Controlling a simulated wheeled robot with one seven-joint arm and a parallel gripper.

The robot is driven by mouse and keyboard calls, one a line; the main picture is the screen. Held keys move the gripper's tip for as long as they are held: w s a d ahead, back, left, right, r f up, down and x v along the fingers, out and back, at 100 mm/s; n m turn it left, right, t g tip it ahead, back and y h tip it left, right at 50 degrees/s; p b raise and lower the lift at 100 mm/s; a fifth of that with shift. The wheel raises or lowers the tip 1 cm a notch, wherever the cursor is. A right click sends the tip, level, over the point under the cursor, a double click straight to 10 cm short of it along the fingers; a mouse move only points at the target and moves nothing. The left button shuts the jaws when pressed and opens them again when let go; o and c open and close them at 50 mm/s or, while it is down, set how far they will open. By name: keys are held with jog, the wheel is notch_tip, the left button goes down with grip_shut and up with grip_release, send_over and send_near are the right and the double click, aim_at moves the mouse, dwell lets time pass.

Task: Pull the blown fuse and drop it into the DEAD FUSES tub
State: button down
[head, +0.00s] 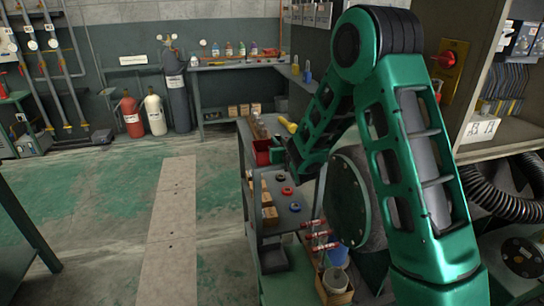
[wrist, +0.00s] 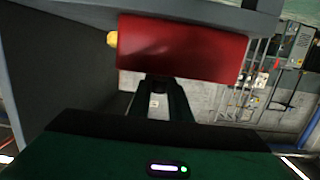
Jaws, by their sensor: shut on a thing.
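A red tub (head: 262,152) stands at the left edge of the narrow bench in the head view. It fills the upper middle of the wrist view as a plain red face (wrist: 185,48); no label is readable. My gripper (wrist: 158,84) is right at the tub's near side, its fingertips by the edge of the red face. The fingers are shut on a small dark piece, apparently the fuse, whose shape is hardly distinguishable. In the head view my gripper is at the tub's right side, mostly hidden by my arm. The inside of the tub is hidden.
The grey bench (head: 294,212) holds small boxes and red, blue and black rings. A yellow object (head: 288,124) lies behind the tub, and shows in the wrist view (wrist: 112,39). An open cabinet (head: 505,105) stands at right. The floor left of the bench is free.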

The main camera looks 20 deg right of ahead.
jog(key=c, duration=1.6)
grip_release()
jog(key=shift+o, duration=0.2)
jog(key=shift+s, duration=0.15)
jog(key=s+r, duration=0.1)
jog(key=s, duration=0.9)
jog(key=shift+s+r, duration=0.15)
jog(key=shift+r, duration=0.1)
jog(key=shift+d, duration=0.1)
jog(key=s+d+m+g+h, duration=0.5)
jog(key=s+d+g, duration=0.4)
jog(key=s+d, duration=0.95)
jog(key=s+a+r+g+y, duration=0.1)
jog(key=s+g+y, duration=0.1)
jog(key=s, duration=1.1)
jog(key=s+a+m+g+y, duration=0.1)
jog(key=s+g, duration=0.4)
jog(key=s, duration=0.9)
jog(key=shift+s+a+r+y, duration=0.15)
jog(key=shift+a+r+y, duration=0.2)
jog(key=shift+a+y, duration=0.55)
